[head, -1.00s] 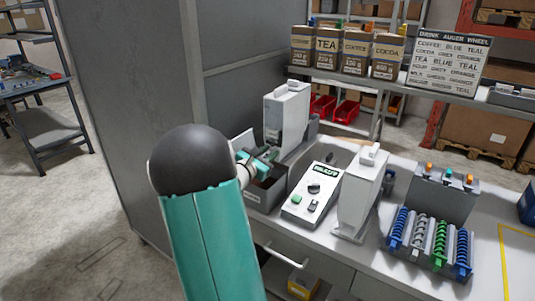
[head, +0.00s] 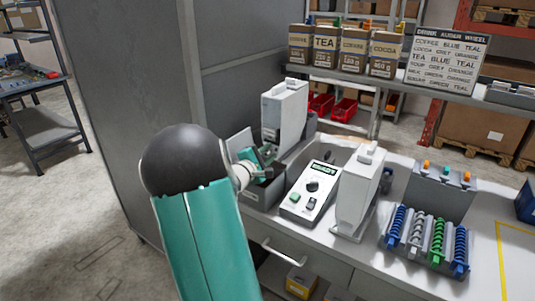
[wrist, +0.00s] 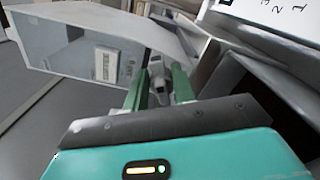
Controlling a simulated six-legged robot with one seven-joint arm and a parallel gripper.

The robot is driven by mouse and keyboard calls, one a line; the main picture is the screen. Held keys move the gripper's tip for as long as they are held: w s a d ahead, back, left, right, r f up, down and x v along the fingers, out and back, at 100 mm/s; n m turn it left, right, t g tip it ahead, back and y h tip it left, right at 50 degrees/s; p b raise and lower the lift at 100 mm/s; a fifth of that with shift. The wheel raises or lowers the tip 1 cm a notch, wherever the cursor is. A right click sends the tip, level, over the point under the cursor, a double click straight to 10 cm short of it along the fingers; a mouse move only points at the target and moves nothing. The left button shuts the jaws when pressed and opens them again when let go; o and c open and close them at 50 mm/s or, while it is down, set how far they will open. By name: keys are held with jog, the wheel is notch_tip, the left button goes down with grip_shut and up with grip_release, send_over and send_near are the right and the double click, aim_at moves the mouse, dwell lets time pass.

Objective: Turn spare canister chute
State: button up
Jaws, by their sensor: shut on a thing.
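A tall white canister (head: 285,110) stands upright at the back left of the bench, above a grey open-topped bin (head: 262,194). My gripper (head: 266,158) is at the canister's lower front, over the bin. In the wrist view, its two green fingers (wrist: 158,90) are shut on a small grey part, which looks like the chute (wrist: 158,80). The fingers hide most of this part, so its angle is unclear. A second white canister (head: 357,190) stands upright and apart to the right, beyond the control box.
A control box (head: 310,191) with a display and knobs lies between the canisters. An auger rack (head: 428,235) with blue, grey and green spirals stands at right. A shelf (head: 400,83) holds bags and a sign. A grey cabinet (head: 150,100) is close on the left.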

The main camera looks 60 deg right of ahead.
jog(key=shift+m, duration=0.3)
jog(key=o, duration=0.7)
jog(key=shift+c, duration=0.2)
jog(key=shift+a, duration=0.1)
jog(key=w+a, duration=0.2)
jog(key=a, duration=1.1)
jog(key=shift+a, duration=0.25)
